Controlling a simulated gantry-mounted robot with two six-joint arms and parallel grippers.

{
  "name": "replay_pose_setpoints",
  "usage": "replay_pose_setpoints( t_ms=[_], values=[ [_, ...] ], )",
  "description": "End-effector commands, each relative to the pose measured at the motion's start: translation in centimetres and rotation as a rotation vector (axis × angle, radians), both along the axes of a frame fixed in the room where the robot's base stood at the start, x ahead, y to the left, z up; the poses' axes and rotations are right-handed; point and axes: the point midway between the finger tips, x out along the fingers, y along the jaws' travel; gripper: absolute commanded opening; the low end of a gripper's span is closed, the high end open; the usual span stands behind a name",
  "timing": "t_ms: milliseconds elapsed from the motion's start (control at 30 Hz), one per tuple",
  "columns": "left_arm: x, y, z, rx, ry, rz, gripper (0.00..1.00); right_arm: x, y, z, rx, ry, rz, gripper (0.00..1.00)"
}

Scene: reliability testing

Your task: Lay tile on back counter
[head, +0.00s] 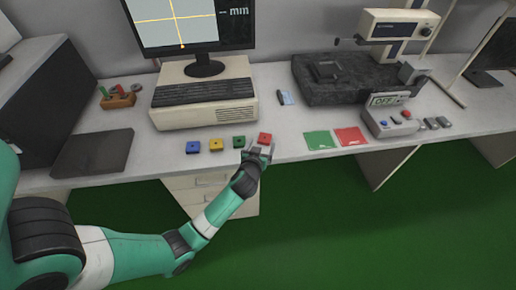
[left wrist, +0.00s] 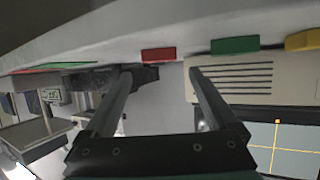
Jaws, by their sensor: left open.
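Several small square tiles stand in a row near the front edge of the white counter (head: 275,160): blue (head: 193,147), yellow (head: 216,145), green (head: 239,142) and red (head: 265,138). My left gripper (head: 260,148) is at the front of the red tile and partly covers it. In the left wrist view the fingers (left wrist: 160,75) are spread wide, with the red tile (left wrist: 158,54) beyond the gap between them and nothing gripped. The green tile (left wrist: 235,45) and yellow tile (left wrist: 303,40) also show there. My right gripper is not in view.
A computer with keyboard (head: 205,92) and monitor (head: 180,25) stands behind the tiles. Green (head: 319,140) and red (head: 350,136) mats lie to the right, beside a control box (head: 390,121). A dark stone-like base (head: 350,85) stands behind. A dark pad (head: 93,152) lies left.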

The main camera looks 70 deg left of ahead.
Motion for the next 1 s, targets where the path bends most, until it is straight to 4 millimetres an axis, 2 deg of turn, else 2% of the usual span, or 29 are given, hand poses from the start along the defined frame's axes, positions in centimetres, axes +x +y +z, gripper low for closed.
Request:
replay_pose_setpoints(
  t_ms=[33,200,300,767,867,967,1000],
  values=[
    [-0.8,-1.0,1.0,-0.001,0.000,-0.003,0.92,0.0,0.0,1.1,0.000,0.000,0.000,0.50],
    [-2.8,-3.7,2.2,-0.001,0.000,-0.003,0.92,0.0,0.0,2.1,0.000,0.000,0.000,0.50],
    [-3.5,-4.6,2.5,0.000,0.000,-0.001,0.92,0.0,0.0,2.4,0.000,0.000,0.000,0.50],
    [-3.5,-5.0,3.0,0.000,-0.008,-0.004,0.92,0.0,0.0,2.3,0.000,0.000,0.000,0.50],
    [-1.4,-5.7,5.6,0.008,-0.060,-0.046,0.92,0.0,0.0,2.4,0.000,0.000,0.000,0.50],
    [2.8,-7.7,11.9,0.033,-0.178,-0.149,0.92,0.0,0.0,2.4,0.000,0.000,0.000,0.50],
    [4.7,-9.0,15.5,0.047,-0.245,-0.207,0.92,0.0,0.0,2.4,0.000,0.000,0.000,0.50]
  ],
)
